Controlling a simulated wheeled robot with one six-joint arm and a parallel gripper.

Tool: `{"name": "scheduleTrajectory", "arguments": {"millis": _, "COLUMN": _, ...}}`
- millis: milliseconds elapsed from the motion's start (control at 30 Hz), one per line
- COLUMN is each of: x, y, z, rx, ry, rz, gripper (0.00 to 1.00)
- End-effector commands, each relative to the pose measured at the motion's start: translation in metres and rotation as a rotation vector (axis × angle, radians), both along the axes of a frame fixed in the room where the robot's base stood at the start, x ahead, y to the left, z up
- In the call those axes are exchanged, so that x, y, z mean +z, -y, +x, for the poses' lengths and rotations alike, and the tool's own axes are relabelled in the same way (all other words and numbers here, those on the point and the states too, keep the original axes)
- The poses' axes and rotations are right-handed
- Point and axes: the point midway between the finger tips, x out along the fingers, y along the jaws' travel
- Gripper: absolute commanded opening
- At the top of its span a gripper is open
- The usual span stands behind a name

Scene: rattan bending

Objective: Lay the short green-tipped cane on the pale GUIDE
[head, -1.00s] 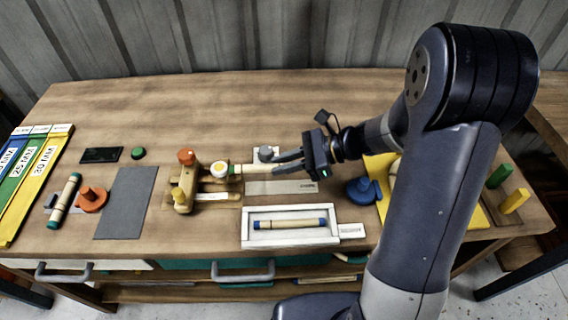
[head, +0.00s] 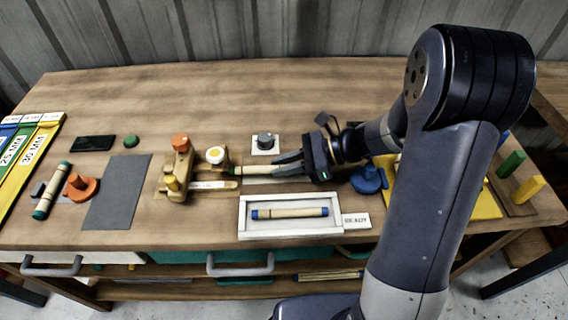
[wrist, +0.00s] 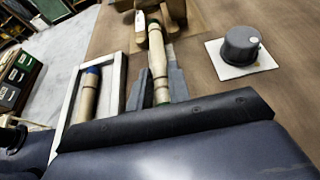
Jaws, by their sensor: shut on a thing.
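My gripper (head: 277,165) is shut on a pale cane (head: 256,170) with a green far tip; the wrist view shows the cane (wrist: 158,58) between both fingers (wrist: 159,84), with green at both ends. The cane points left, its far end close to the wooden fixture (head: 181,165) with the orange and yellow knobs. A pale labelled strip (head: 212,185), seemingly the guide, lies at the fixture's foot, just left of and below the cane's tip. I cannot tell whether cane and strip touch. Another green-tipped cane (head: 50,192) lies at the far left by an orange knob.
A white tray (head: 243,215) with a blue-tipped cane (head: 290,212) stands just in front of my gripper. A grey knob on a white plate (head: 264,151) stands behind, a blue knob (head: 367,180) to the right. The back of the table is clear.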

Motion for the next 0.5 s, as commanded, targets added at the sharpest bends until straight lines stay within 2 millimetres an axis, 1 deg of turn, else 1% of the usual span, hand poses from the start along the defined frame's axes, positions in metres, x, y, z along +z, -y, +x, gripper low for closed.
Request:
{"name": "scheduleTrajectory", "arguments": {"millis": 67, "x": 0.0001, "y": 0.0, "z": 0.0, "rx": 0.0, "ry": 0.0, "rz": 0.0, "gripper": 0.0}}
{"name": "scheduleTrajectory", "arguments": {"millis": 100, "x": 0.0001, "y": 0.0, "z": 0.0, "rx": 0.0, "ry": 0.0, "rz": 0.0, "gripper": 0.2}}
{"name": "scheduleTrajectory", "arguments": {"millis": 400, "x": 0.0001, "y": 0.0, "z": 0.0, "rx": 0.0, "ry": 0.0, "rz": 0.0, "gripper": 0.44}}
{"name": "scheduleTrajectory", "arguments": {"millis": 500, "x": 0.0001, "y": 0.0, "z": 0.0, "rx": 0.0, "ry": 0.0, "rz": 0.0, "gripper": 0.44}}
